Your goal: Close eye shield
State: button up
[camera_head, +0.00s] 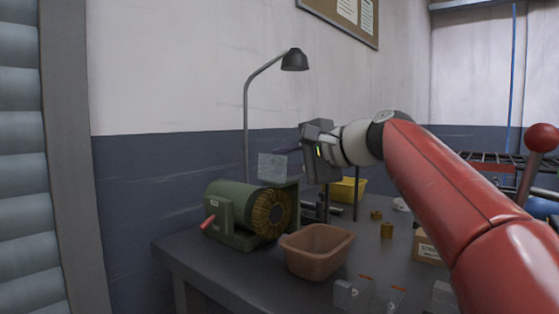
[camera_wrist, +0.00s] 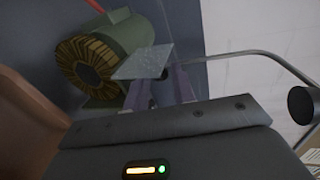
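The bench grinder-like green machine (camera_head: 232,212) stands on the table with a yellow-brown ribbed wheel facing right. Its eye shield (camera_head: 272,167) is a small, pale, see-through plate, raised above the machine and apart from its body. In the wrist view the shield (camera_wrist: 142,63) overlaps the machine (camera_wrist: 118,40). My gripper (camera_head: 284,152) reaches in from the right at the shield's upper right edge. In the wrist view its purple fingers (camera_wrist: 164,88) look slightly apart, just behind the shield. Whether they touch it is unclear, and part of the left finger is hidden.
A brown bin (camera_head: 316,262) stands in front of the machine. A lamp (camera_head: 246,120) rises behind it, close to my gripper. The table's left front corner is clear.

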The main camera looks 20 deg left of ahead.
jog(key=shift+x, duration=1.05)
jog(key=shift+c, duration=0.3)
grip_shut()
